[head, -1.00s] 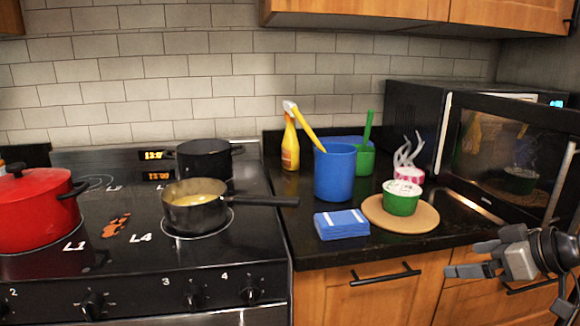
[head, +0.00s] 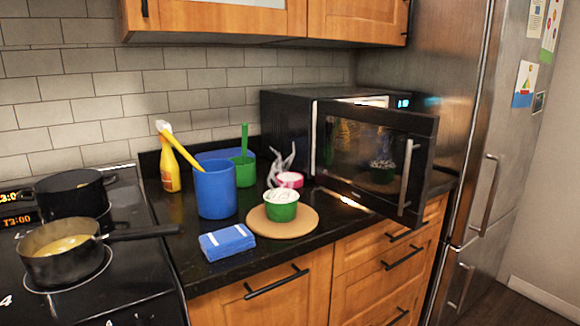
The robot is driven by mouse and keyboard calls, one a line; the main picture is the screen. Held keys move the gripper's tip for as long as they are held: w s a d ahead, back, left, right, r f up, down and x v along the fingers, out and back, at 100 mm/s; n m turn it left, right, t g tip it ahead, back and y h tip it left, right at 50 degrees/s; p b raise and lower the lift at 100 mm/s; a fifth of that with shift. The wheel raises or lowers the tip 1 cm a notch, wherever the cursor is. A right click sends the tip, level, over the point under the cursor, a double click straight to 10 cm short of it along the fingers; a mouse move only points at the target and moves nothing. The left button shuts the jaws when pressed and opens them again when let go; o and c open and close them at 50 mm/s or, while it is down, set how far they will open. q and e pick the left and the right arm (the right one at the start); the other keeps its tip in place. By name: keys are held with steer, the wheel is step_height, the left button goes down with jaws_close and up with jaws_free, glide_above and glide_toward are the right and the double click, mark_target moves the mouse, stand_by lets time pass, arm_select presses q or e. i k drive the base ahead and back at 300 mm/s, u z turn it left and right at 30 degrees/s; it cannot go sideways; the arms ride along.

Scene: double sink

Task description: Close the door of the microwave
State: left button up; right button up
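The black microwave (head: 288,132) stands on the dark counter against the wall, right of centre in the head view. Its door (head: 350,158) is open and swung out toward me over the counter's front edge. A vertical silver handle (head: 406,178) is on the door's right part. Light from inside shows at the top and on the counter below the door. The inside is hidden behind the door. Neither of my grippers is in view.
A green bowl (head: 282,211) with white content sits on a round board (head: 255,222) in front of the door. A blue cup (head: 214,190), blue cloth (head: 227,243) and pots (head: 60,248) stand left. A steel fridge (head: 500,150) stands right.

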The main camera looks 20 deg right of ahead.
mark_target(381, 161)
steer(key=z, duration=1.15)
